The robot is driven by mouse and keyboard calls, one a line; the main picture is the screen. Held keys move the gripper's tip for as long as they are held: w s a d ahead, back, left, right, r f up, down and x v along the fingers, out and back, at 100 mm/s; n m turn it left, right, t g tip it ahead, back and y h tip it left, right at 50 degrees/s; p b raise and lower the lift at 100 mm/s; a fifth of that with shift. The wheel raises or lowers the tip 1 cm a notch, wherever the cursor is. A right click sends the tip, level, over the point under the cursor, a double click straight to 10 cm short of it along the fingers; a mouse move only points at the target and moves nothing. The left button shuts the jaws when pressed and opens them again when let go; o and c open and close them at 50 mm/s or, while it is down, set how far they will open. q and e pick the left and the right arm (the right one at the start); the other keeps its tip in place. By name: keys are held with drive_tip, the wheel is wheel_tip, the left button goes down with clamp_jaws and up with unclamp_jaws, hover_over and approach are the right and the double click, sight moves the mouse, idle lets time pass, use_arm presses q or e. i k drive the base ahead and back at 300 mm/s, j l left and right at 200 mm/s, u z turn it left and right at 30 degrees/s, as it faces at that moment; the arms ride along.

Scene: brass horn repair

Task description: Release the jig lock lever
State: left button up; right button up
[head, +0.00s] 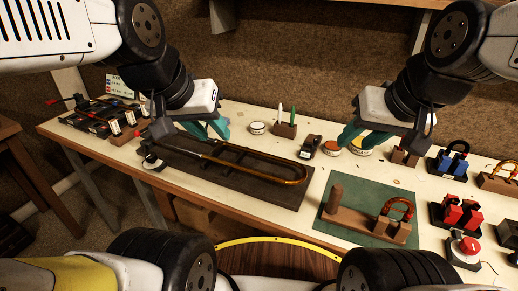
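The jig is a dark flat board (240,182) on the bench, left of centre. A long U-shaped brass tube (290,182) lies on it, its bend at the right end. At the jig's left end are a small red-tipped part (140,135) and a dark round fitting (151,162); I cannot tell for sure which is the lock lever. My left gripper (206,132), with teal fingers, is open and empty above the back left of the jig, apart from the red tip. My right gripper (360,138) is open and empty above the bench's back, right of the jig.
A green mat (340,228) with a wooden block holding a copper-coloured bend (397,210) lies right of the jig. Round tins (257,128), a small black item (310,146) and a pen holder (284,129) stand behind. Red clamps (460,214) and a red button (468,246) sit at right.

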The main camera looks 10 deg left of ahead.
sight(137, 134)
drive_tip(key=u, duration=1.25)
drive_tip(key=i+j+z, duration=0.3)
drive_tip(key=j+z, duration=0.2)
drive_tip(key=z, duration=0.15)
drive_tip(key=i, duration=0.05)
